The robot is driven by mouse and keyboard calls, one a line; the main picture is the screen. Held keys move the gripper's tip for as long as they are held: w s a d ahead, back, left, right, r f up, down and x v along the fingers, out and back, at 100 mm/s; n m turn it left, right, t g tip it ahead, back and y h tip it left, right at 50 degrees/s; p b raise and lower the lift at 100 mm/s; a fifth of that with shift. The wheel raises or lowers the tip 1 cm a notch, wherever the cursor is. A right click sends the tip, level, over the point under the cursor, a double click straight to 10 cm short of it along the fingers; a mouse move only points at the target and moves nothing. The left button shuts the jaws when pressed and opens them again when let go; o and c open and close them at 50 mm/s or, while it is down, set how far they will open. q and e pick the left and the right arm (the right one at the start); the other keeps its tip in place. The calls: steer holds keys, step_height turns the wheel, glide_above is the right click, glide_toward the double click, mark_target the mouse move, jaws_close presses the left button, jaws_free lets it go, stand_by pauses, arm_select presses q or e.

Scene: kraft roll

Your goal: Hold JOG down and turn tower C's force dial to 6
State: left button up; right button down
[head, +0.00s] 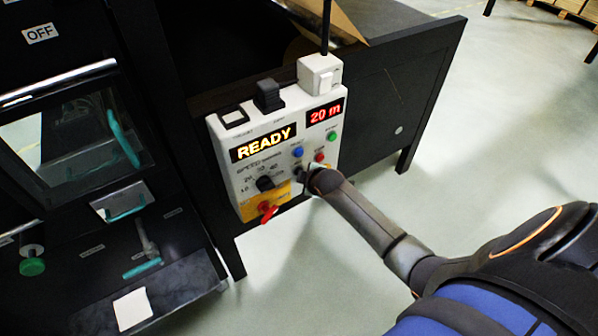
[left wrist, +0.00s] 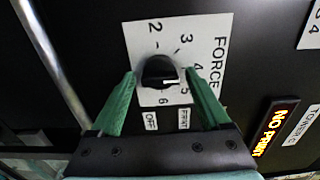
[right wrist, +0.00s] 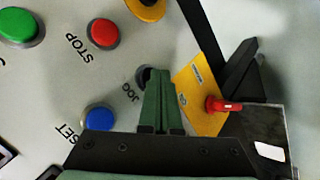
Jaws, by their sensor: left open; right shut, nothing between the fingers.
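The black force dial (left wrist: 160,70) shows in the left wrist view on a white scale plate marked FORCE; its white mark points right, roughly toward 5. The 6 (left wrist: 163,101) is just below that. My left gripper (left wrist: 161,76) is open, one green finger each side of the dial, with small gaps visible. The dark JOG button (right wrist: 143,74) shows in the right wrist view, partly covered by my right gripper (right wrist: 158,72), which is shut with its tips at the button. Whether the button is pressed I cannot tell.
The control box (head: 225,165) displays READY and 20 m. Blue (right wrist: 99,119), red STOP (right wrist: 103,33) and green (right wrist: 20,26) buttons sit near JOG. A red switch (right wrist: 222,105) lies to the right. A lit display (left wrist: 275,125) is beside the force scale.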

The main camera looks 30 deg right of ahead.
stand_by(0.9)
arm_select(q)
steer(key=shift+c, duration=0.2)
steer(key=c, duration=0.8)
steer(key=m, duration=0.4)
steer(key=shift+a+r, duration=0.1)
steer(key=shift+o, duration=0.2)
steer(key=m, duration=0.6)
steer(key=o, duration=0.8)
